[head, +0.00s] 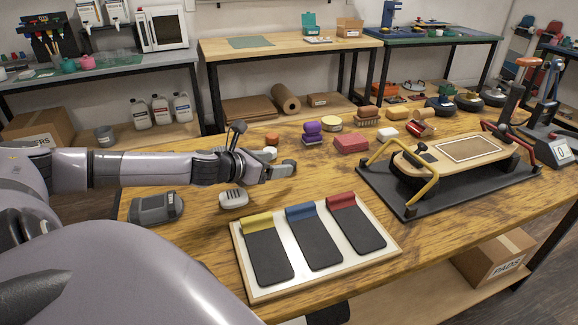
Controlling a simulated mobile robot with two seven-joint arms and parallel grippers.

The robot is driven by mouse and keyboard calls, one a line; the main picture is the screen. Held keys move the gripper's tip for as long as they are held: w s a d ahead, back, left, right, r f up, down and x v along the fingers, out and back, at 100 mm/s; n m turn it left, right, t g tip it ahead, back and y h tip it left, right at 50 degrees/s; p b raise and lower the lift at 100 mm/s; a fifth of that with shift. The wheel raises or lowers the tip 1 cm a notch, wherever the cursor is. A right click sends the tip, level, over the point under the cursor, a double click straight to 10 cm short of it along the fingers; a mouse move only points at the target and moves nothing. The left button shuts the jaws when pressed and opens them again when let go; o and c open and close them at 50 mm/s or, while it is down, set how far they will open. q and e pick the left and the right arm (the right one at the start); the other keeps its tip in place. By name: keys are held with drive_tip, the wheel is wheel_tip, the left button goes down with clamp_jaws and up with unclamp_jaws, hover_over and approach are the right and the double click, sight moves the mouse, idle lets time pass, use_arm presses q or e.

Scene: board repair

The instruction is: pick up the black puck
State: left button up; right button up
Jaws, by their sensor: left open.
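My left gripper (274,164) reaches in from the left over the near-left part of the wooden workbench (200,230). It is open, and I see nothing held in it. I cannot pick out a black puck with certainty; it may be hidden behind my gripper or arm. A dark round piece (440,106) lies far off at the back right, apart from my gripper, but I cannot tell what it is. My right gripper is not in view.
A white tray (385,262) with three dark pads is in front. A grey brush-like block (233,199) and a dark grey block (156,207) lie near my arm. An orange round piece (271,139) is just behind my gripper. A board in a stand (455,158) occupies the right.

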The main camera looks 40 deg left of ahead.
sight(288, 163)
use_arm(q)
drive_tip(key=shift+p+x, duration=0.55)
drive_tip(key=shift+x, duration=1.7)
drive_tip(key=shift+a+f, duration=0.1)
drive_tip(key=shift+f, duration=0.05)
drive_tip(key=c, duration=1.1)
